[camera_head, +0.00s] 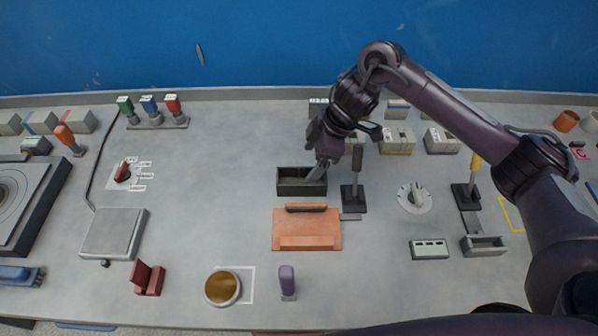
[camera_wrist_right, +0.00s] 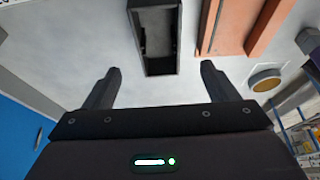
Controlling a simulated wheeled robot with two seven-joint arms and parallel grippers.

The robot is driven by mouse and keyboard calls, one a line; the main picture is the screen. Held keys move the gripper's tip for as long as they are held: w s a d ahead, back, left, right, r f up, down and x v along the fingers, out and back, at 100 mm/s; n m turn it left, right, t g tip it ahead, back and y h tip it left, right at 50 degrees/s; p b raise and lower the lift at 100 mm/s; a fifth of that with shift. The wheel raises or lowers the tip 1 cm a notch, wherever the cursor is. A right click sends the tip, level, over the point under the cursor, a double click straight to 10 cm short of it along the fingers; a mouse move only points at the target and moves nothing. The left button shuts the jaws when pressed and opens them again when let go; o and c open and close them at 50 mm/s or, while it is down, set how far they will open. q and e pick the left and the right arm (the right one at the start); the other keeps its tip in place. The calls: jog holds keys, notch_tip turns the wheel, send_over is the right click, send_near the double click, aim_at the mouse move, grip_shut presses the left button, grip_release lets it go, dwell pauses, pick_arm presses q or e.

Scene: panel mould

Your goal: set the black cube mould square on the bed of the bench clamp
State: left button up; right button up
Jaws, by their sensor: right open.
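The black mould (camera_head: 289,190) is a dark, open-topped box in the middle of the bench, just behind an orange plate. My right gripper (camera_head: 318,172) is over its right end, and the arm hides part of it. In the right wrist view the mould (camera_wrist_right: 160,66) lies between and beyond the two open, empty fingers (camera_wrist_right: 160,80). My left gripper is out of view.
The orange plate (camera_head: 306,240) lies in front of the mould; it also shows in the right wrist view (camera_wrist_right: 268,25). A yellow-handled clamp (camera_head: 466,196) with a grey trough (camera_head: 484,251) stands at right. Grey blocks (camera_head: 397,146) line the back.

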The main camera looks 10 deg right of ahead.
aim_at(304, 173)
jog(key=shift+x, duration=1.05)
jog(key=x, duration=0.4)
jog(key=shift+w+d+f, duration=0.1)
jog(key=shift+d+f, duration=0.15)
jog(key=shift+f, duration=0.2)
jog(key=c, duration=1.1)
jog(key=shift+r, duration=0.1)
jog(key=shift+c, duration=0.8)
jog(key=shift+r, duration=0.1)
